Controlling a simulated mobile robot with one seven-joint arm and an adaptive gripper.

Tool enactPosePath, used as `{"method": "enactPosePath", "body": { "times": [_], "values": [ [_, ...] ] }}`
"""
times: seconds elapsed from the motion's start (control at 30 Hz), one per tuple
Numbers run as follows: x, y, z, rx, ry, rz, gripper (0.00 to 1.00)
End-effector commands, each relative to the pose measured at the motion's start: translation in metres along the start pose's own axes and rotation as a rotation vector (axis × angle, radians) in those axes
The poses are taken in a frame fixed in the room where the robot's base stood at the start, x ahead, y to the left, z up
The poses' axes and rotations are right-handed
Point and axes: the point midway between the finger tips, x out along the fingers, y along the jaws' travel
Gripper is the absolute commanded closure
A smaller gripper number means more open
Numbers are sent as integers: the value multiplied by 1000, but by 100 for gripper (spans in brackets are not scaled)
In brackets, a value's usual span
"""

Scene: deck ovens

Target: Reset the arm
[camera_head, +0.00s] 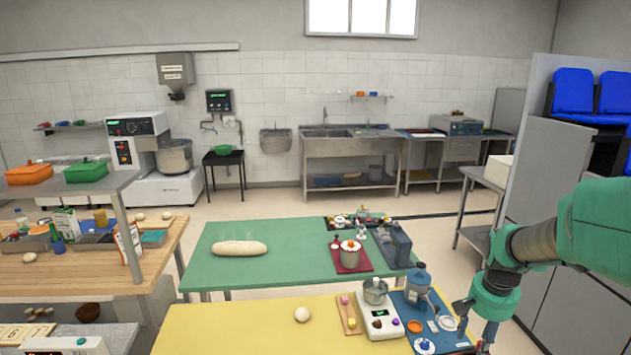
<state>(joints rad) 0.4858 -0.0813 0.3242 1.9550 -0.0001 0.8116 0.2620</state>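My arm (536,243) reaches in from the right edge, with green and dark links bent downward. My gripper (474,328) hangs at the lower right, over the right end of the yellow table and its blue mat. Its dark fingers look spread apart, with nothing visible between them. The lowest part of the gripper is small and near the frame's bottom edge.
The yellow table (235,330) holds a dough ball (302,314), a scale (380,318) and a blue bottle (417,284). The green table (290,270) behind holds a loaf (239,248). A grey partition (560,140) stands right. Open floor lies beyond.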

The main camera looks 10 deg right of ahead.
Motion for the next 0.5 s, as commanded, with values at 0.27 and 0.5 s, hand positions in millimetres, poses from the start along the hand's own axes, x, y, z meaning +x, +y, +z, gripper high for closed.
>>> {"method": "enactPosePath", "body": {
  "times": [0.27,0.5],
  "values": [
    [-72,-43,64,-173,80,-39,55],
    [-119,-65,126,-318,146,-76,55]
  ]
}}
